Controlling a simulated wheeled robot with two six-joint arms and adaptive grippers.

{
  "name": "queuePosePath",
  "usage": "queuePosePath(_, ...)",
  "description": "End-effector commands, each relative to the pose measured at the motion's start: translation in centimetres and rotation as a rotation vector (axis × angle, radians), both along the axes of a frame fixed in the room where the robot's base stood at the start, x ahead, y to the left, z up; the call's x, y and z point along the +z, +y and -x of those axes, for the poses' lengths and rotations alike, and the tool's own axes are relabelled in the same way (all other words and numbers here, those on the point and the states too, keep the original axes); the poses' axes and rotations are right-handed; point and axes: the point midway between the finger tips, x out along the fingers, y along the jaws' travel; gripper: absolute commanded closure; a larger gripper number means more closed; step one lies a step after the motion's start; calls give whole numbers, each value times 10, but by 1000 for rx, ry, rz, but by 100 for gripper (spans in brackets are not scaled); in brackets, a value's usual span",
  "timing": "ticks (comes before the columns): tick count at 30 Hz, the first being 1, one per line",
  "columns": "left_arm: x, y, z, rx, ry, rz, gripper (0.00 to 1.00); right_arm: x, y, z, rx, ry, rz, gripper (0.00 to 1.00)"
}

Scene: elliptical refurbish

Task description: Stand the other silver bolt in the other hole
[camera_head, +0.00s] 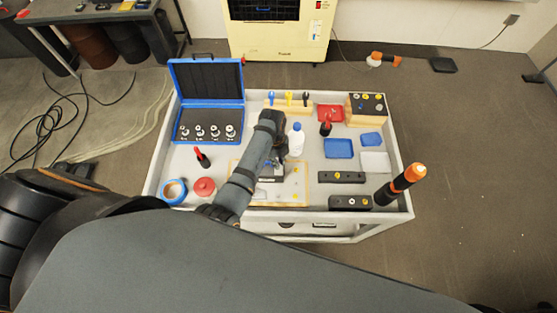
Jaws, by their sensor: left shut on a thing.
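My left gripper (281,154) is over the tan board (297,197) in the middle of the cart top, with its arm reaching in from the lower left. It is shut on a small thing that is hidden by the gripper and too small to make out. A metallic grey device (272,173) sits on the board just below the gripper. Two black blocks with small round spots, the upper one (342,177) and the lower one (350,202), lie right of the board. I cannot tell which spots are silver bolts and which are holes. My right gripper is not in view.
An open blue case (207,82) stands at the back left. A white bottle (296,141) is close right of my gripper. Blue tape (174,191) and a red round thing (204,187) lie front left. A tall black-and-orange thing (398,186) rises at the right edge.

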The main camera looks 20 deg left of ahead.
Motion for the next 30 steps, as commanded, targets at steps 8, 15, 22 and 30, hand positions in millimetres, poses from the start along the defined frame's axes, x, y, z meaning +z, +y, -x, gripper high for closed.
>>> queuePosePath(8,-3,0,0,0,1,0,100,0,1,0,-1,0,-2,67)
queuePosePath(15,-2,0,0,0,1,0,69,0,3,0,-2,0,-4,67)
queuePosePath(22,-2,0,0,0,1,0,59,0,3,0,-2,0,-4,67)
queuePosePath(30,12,1,-2,0,-2,0,59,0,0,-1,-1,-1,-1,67)
